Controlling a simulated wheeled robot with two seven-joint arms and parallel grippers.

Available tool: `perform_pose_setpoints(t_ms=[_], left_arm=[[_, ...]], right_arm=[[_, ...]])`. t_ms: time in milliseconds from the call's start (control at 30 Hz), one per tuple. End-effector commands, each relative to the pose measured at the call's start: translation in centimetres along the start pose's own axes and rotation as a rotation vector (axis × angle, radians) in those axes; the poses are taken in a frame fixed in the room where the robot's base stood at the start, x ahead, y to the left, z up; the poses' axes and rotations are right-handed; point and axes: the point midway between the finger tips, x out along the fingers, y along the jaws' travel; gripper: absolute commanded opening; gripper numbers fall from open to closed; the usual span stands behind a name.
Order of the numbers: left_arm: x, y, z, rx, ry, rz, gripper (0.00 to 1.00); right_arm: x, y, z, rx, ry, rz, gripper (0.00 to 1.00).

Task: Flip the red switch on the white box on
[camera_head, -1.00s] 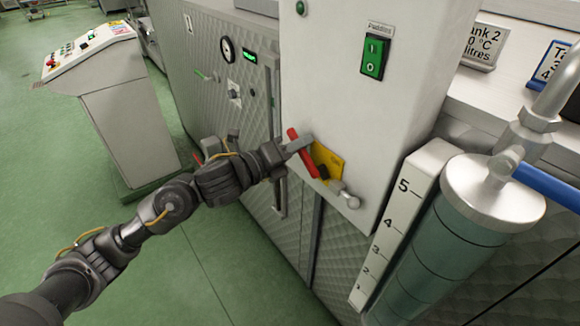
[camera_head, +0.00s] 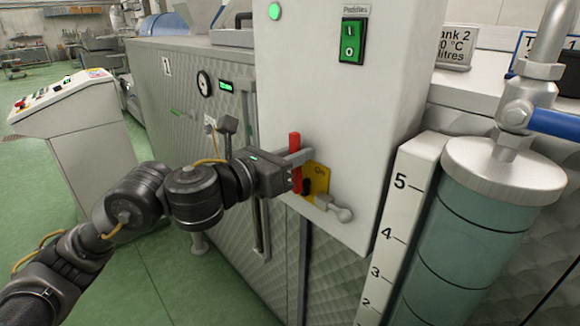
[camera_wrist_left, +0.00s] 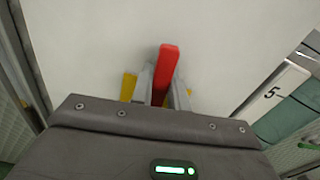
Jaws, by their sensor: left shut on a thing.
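The white box (camera_head: 345,110) fills the middle of the head view. On its lower front is a yellow plate (camera_head: 319,180) with the red switch (camera_head: 295,160), whose handle now stands upright. My left gripper (camera_head: 297,158) comes in from the left and is shut on the red switch. In the left wrist view the red switch (camera_wrist_left: 165,70) stands up between the fingers, with bits of yellow plate beside them. A green lamp (camera_head: 274,11) at the top of the box glows bright. My right gripper is not in view.
A green Paddles rocker switch (camera_head: 352,41) sits higher on the box. A metal lever with a ball end (camera_head: 335,208) sticks out below the yellow plate. A glass cylinder (camera_head: 465,230) with a white scale (camera_head: 398,215) stands close on the right. A control desk (camera_head: 80,120) stands at left.

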Motion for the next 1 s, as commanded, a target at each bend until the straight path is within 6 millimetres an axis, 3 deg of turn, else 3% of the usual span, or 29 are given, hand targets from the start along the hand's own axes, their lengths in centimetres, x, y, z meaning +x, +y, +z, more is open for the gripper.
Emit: perform_pose_setpoints(t_ms=[167,433,800,833,1000], left_arm=[[0.0,-0.4,-0.1,0.062,-0.001,-0.001,0.00],[-0.1,-0.6,-0.1,0.101,0.001,0.001,0.00],[-0.1,-0.7,-0.1,0.106,0.002,0.000,0.00],[-0.1,-0.7,-0.1,0.106,0.002,0.000,0.18],[-0.1,-0.7,-0.1,0.104,0.001,0.000,0.38]], right_arm=[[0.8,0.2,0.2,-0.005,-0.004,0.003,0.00],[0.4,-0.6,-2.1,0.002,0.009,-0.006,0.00],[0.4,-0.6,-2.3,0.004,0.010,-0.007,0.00],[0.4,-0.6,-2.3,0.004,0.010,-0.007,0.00],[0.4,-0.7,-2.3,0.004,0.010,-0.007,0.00]])
